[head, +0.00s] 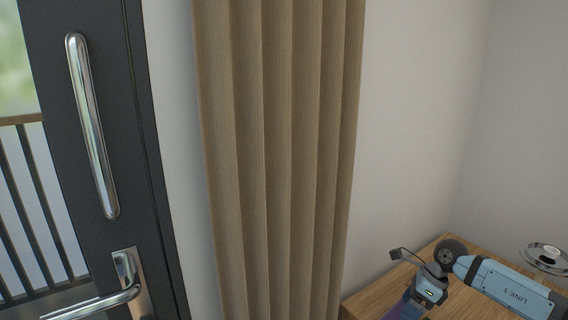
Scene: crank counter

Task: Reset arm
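My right arm comes in from the lower right, over the wooden counter. Its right gripper (405,305) is at the bottom of the head view, partly cut off by the picture's lower edge. I cannot tell whether its fingers are open or shut, or whether they hold anything. My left gripper is not in view.
A wooden counter (382,293) fills the lower right corner, with a round shiny metal lid-like object (547,257) at its right. A beige curtain (280,150) hangs in the middle before a pale wall (420,130). A dark door (120,190) with metal handles stands at left.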

